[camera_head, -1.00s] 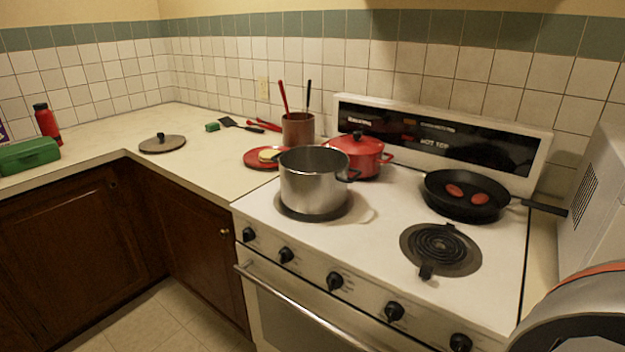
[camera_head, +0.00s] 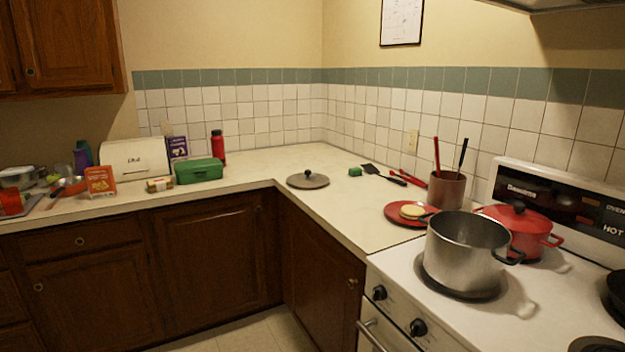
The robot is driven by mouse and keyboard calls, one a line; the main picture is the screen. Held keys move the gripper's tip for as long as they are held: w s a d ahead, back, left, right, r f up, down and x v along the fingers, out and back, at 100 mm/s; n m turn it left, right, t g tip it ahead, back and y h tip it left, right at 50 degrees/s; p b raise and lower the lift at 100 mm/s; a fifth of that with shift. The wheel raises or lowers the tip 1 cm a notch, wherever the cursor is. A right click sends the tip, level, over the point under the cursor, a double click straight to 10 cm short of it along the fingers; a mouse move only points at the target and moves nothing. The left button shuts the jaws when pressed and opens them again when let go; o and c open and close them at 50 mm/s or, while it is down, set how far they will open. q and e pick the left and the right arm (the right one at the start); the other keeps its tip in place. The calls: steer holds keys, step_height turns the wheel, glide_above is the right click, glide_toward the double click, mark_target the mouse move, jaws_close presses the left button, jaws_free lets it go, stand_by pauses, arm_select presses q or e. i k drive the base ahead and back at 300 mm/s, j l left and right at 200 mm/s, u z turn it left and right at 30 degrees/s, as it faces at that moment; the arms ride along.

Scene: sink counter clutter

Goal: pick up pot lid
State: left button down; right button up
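A round grey-brown pot lid (camera_head: 308,181) with a dark knob lies flat on the corner of the counter, close to the front edge. A large open steel pot (camera_head: 465,252) stands on the front left burner of the stove. A red pot (camera_head: 522,229) with its own red lid and dark knob stands behind it. Neither of my grippers shows in the view now.
A red plate (camera_head: 407,213) with a yellow item and a utensil crock (camera_head: 446,189) stand right of the lid. A green sponge (camera_head: 355,171) and spatula (camera_head: 384,174) lie behind. A green box (camera_head: 200,171) and red bottle (camera_head: 218,148) stand left. Counter around the lid is clear.

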mark_target(307, 178)
steer(key=i+j+z, duration=0.5)
steer(key=i+j, duration=1.25)
